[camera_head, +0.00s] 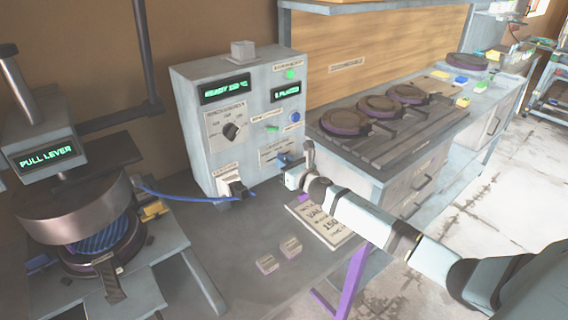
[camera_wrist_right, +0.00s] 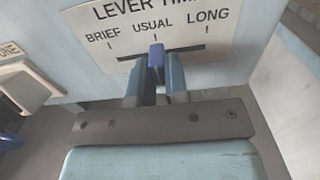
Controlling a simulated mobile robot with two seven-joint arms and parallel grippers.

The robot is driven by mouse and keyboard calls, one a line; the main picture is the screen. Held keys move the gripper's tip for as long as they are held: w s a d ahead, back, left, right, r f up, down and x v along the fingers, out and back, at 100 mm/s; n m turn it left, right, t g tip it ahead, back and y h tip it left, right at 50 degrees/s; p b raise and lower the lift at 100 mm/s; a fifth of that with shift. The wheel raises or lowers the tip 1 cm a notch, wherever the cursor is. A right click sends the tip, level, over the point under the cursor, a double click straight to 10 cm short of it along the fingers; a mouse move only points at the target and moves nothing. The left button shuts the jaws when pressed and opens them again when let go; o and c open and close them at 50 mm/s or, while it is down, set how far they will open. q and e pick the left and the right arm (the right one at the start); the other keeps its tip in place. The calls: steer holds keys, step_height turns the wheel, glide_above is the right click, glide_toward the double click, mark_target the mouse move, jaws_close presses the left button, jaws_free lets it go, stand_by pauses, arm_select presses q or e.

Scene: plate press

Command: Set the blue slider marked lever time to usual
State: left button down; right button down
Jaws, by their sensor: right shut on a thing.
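The lever time panel (camera_wrist_right: 185,25) shows in the right wrist view, marked brief, usual and long above a dark slot. The blue slider (camera_wrist_right: 156,60) stands in the slot, lined up with the usual mark as far as I can tell. My right gripper (camera_wrist_right: 154,80) is shut on the slider, one finger on each side. In the head view my right gripper (camera_head: 289,168) is at the lower right of the grey control box (camera_head: 190,115), covering part of the slider and its label. My left gripper is not in view.
A plug with a blue cable (camera_head: 180,196) sits left of my right gripper. Below are a paper sign (camera_head: 322,222) and two small blocks (camera_head: 267,264) on the bench. The press (camera_head: 75,205) stands at the left. A rack with round dark plates (camera_head: 345,120) is at the right.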

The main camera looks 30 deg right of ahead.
steer(key=c, duration=1.1)
jaws_free()
steer(key=shift+s, duration=0.1)
steer(key=s, duration=0.9)
steer(key=s+d, duration=0.1)
steer(key=s, duration=0.3)
steer(key=shift+s+d+b, duration=0.1)
steer(key=shift+s+b, duration=0.2)
